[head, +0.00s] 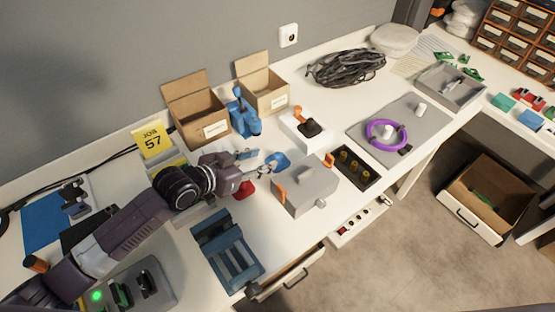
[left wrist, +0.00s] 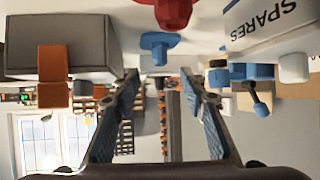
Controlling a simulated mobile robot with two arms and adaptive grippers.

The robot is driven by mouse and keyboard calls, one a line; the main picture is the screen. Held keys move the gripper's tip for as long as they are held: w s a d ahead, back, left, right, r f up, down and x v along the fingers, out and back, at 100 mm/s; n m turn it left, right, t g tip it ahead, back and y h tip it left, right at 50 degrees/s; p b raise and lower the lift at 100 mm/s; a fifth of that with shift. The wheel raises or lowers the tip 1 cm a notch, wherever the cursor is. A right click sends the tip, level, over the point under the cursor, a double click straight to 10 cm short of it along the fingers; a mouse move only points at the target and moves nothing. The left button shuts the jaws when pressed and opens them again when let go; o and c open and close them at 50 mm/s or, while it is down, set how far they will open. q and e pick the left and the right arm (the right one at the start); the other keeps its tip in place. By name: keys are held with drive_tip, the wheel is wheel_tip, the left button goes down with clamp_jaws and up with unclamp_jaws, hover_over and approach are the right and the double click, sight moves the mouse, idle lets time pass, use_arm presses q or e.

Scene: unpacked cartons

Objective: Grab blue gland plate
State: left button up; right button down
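A small blue piece, which looks like the blue gland plate (head: 280,159), lies on the white bench just beyond my left gripper (head: 257,163). In the left wrist view the blue gland plate (left wrist: 158,44) shows ahead, between the lines of the two fingers. My left gripper (left wrist: 163,78) is open, its blue-padded fingers spread with nothing between them. The plate appears apart from the fingertips. My right gripper is in neither view.
A red piece (head: 244,190) lies close beside the left gripper. A grey box with orange parts (head: 306,189) stands to the right. Open cartons (head: 202,115) and a blue tool (head: 243,112) stand behind. A blue slotted rack (head: 226,250) is in front.

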sight(275, 157)
use_arm(q)
drive_tip(key=x, duration=0.3)
drive_tip(key=f+x, duration=0.1)
drive_tip(key=x, duration=0.3)
drive_tip(key=shift+s+a, duration=0.1)
drive_tip(key=shift+a, duration=0.05)
drive_tip(key=shift+c, duration=0.4)
clamp_jaws()
